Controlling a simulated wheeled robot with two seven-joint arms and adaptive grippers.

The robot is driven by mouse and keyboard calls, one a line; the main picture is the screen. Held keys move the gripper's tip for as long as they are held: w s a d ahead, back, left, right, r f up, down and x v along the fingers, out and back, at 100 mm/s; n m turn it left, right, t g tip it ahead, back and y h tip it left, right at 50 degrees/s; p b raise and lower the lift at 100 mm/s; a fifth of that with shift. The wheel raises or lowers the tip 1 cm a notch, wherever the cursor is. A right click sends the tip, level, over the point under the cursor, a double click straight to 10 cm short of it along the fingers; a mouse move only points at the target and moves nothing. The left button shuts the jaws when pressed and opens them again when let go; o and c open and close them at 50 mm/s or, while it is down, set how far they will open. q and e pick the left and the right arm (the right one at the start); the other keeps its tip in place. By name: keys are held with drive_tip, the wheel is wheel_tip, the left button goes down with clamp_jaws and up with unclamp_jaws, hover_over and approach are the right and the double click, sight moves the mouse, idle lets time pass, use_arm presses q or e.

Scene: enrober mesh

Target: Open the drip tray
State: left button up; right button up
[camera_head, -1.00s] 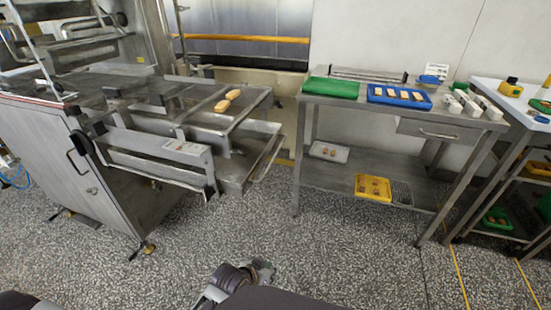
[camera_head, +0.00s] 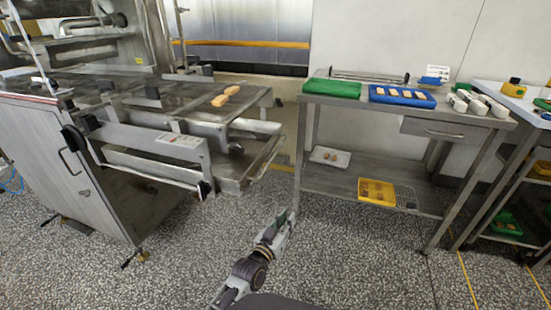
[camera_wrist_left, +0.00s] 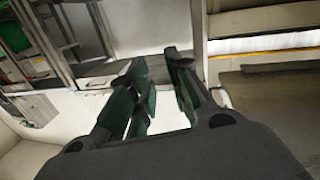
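The drip tray (camera_head: 236,183) is a grey metal tray under the mesh belt end of the enrober (camera_head: 100,190), at left centre of the head view. Its outer rim slants down towards the front, and part of it is hidden under the belt. My left gripper (camera_head: 286,219) is over the floor, in front of and to the right of the tray, apart from it. In the left wrist view, its two green-padded fingers (camera_wrist_left: 162,62) stand apart with nothing between them. My right gripper is in neither view.
A steel table (camera_head: 375,104) with green and blue trays stands right of the enrober; its lower shelf (camera_head: 330,181) holds a yellow tray (camera_head: 376,192). Two bars (camera_head: 226,97) lie on the belt. The floor (camera_head: 345,255) in front is clear.

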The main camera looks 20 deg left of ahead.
use_arm(q)
drive_tip(key=w+a+r+n+t+y+b, duration=0.3)
drive_tip(key=a+r+n+t+y+b, duration=0.2)
drive_tip(key=r+t+y, duration=0.3)
drive_tip(key=shift+a+r+n+t+b, duration=0.3)
drive_tip(key=shift+a+r+n+t, duration=0.25)
drive_tip(key=shift+n, duration=0.25)
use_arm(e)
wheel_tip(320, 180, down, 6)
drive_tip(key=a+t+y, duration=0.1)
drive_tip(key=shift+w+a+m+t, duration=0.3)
use_arm(q)
drive_tip(key=shift+w+r, duration=0.1)
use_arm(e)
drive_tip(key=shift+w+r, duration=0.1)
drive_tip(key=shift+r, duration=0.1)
